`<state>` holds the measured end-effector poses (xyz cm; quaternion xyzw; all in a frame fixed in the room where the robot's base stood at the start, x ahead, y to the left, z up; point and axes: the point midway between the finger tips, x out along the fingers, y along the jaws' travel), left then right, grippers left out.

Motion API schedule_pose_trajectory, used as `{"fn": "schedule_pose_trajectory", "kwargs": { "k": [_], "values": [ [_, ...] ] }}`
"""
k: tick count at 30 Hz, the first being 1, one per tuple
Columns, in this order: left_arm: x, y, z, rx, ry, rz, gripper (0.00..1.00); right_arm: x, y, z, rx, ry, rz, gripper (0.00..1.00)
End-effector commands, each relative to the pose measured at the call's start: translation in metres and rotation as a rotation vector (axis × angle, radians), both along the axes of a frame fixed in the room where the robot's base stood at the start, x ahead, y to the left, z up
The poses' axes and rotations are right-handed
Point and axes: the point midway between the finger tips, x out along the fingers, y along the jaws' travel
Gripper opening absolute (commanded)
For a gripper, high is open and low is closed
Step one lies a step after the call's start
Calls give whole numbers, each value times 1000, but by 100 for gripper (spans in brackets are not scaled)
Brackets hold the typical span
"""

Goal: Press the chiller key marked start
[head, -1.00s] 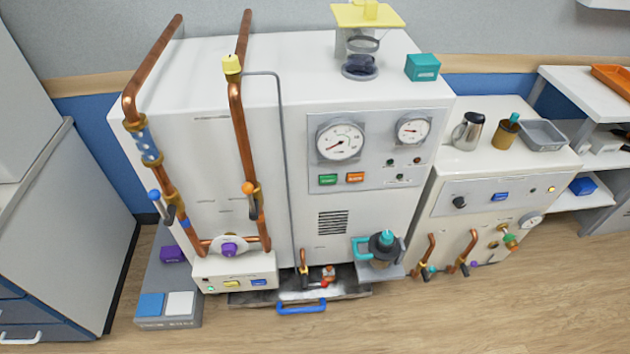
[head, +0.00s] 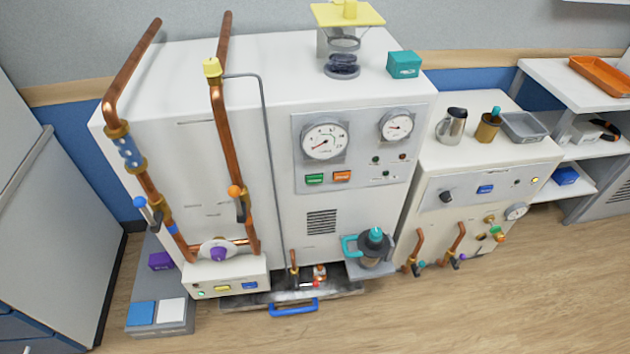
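A tall white cabinet (head: 255,115) stands in the middle of the head view, with a grey panel on its front. The panel carries a green key (head: 315,179) and an orange key (head: 343,176) side by side below a large round gauge (head: 325,141). The lettering on both keys is too small to read. A lower white unit (head: 490,165) to the right has a blue key (head: 485,189) on its front, its marking also unreadable. A small box at the cabinet's foot carries a yellow key (head: 222,288) and a blue key (head: 250,285). Neither gripper is in view.
Copper pipes (head: 228,150) with valve handles run up the cabinet's left front. A drip tray with a blue handle (head: 294,308) and a shelf with a teal-handled pot (head: 373,246) jut out at its base. The wooden floor (head: 440,315) in front is clear.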

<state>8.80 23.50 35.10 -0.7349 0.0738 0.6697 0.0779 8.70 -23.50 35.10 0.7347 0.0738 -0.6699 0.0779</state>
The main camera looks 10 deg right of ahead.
Motion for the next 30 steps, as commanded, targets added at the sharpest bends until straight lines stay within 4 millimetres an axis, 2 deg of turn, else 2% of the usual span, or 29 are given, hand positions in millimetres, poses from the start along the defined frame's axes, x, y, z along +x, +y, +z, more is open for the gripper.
{"fn": "schedule_pose_trajectory", "kwargs": {
  "k": [1, 3, 30],
  "values": [
    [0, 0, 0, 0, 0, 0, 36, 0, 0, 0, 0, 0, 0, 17],
    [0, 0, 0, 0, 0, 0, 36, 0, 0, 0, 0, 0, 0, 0],
    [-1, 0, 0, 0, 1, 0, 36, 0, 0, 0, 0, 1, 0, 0]
  ]
}}
